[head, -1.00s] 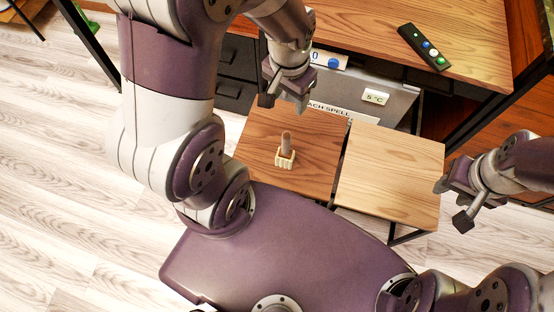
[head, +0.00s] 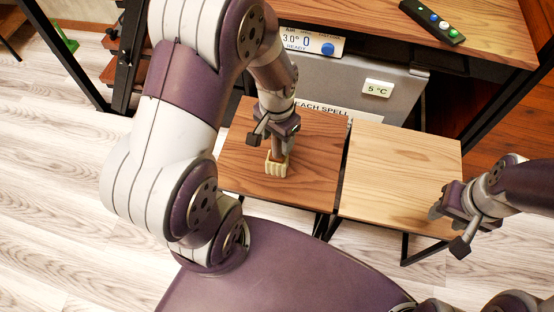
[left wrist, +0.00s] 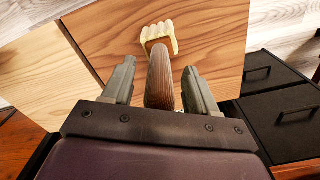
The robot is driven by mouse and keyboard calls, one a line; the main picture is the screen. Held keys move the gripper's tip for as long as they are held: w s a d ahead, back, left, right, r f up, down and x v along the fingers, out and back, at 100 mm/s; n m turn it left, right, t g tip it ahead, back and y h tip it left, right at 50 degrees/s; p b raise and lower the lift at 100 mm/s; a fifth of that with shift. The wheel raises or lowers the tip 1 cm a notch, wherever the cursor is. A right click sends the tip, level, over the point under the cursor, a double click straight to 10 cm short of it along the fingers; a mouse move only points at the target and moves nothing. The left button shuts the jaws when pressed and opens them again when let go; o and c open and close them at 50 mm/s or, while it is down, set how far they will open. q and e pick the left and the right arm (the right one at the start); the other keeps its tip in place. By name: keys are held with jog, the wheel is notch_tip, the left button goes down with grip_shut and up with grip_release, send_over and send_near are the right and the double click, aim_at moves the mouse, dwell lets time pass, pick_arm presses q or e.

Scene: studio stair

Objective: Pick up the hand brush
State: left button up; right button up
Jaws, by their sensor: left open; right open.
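In the head view the gripper hides most of the handle. My right gripper (head: 449,229) is open and empty, right of the lighter stool top.
The lighter wooden stool top (head: 400,180) is bare, beside the dark one (head: 320,185). Behind is a grey appliance (head: 350,85) under a wooden desk (head: 480,45) with a black remote (head: 432,22) on it. Black drawers (left wrist: 280,110) show in the left wrist view.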

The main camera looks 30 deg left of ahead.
pick_arm(q)
jog(key=shift+f, duration=0.85)
jog(key=shift+r, duration=0.15)
grip_shut()
jog(key=shift+r, duration=0.15)
